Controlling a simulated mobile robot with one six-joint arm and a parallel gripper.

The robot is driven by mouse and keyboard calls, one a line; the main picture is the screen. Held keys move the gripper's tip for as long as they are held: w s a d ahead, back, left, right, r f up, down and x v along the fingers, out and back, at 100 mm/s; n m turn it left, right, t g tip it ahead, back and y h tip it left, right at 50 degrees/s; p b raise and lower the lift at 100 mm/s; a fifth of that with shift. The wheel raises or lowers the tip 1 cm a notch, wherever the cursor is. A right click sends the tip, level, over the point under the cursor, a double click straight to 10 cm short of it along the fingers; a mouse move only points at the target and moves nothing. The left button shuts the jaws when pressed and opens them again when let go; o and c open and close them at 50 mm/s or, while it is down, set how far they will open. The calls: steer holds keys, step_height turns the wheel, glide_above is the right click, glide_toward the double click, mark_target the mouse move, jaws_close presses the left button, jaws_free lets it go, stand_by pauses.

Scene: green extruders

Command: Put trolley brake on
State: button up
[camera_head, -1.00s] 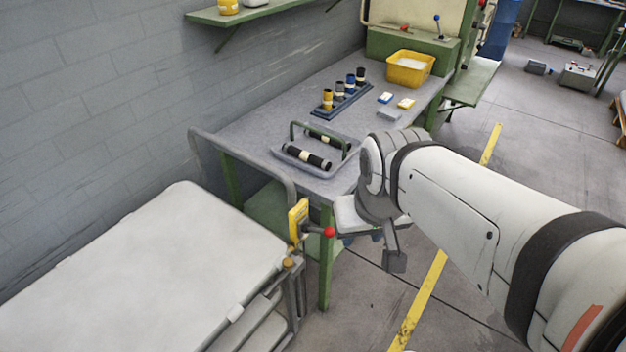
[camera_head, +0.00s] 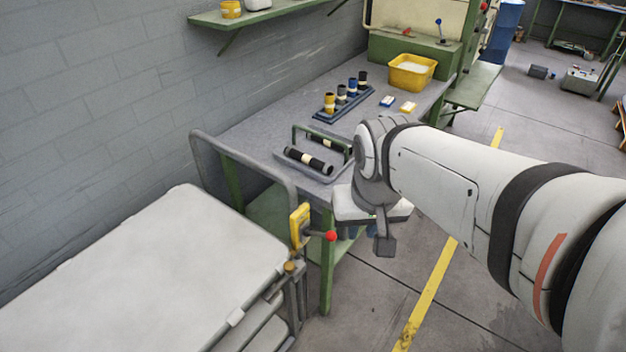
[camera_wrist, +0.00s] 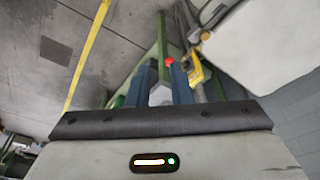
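The trolley (camera_head: 150,265), with a pale flat top and grey tube handle, stands at the lower left in the head view. On its near handle post is a yellow brake plate (camera_head: 300,226) with a short lever ending in a red knob (camera_head: 330,236). In the wrist view the red knob (camera_wrist: 169,61) shows beyond and between my fingertips, with the yellow plate (camera_wrist: 195,70) just right of it. My gripper (camera_wrist: 161,74) has two blue-grey fingers spread apart, with nothing held. In the head view my wrist is right of the knob, and the fingers are mostly hidden.
A green-legged workbench (camera_head: 255,128) stands behind the trolley. It bears a grey tray (camera_head: 290,165) with black rollers, a rack of bottles (camera_head: 345,103) and a yellow tub (camera_head: 412,70). Open floor with a yellow line (camera_head: 432,290) lies to the right.

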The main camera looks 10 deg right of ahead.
steer(key=w+m, duration=0.1)
steer(key=w, duration=0.2)
steer(key=w+a+f+m+g+h+b, duration=0.1)
steer(key=w, duration=0.3)
steer(key=w+a+f+m+g, duration=0.1)
steer(key=w, duration=0.2)
steer(key=shift+w+a+f+m, duration=0.15)
steer(key=shift+f+m, duration=0.1)
steer(key=shift+m, duration=0.15)
jaws_close()
steer(key=w+a+f+m+g+h+b, duration=0.1)
steer(key=w+a+f+m, duration=0.3)
steer(key=w, duration=0.6)
step_height(320, 180, down, 3)
steer(key=shift+a+r+h+b, duration=0.2)
steer(key=shift+h+b, duration=0.2)
steer(key=shift+h, duration=0.5)
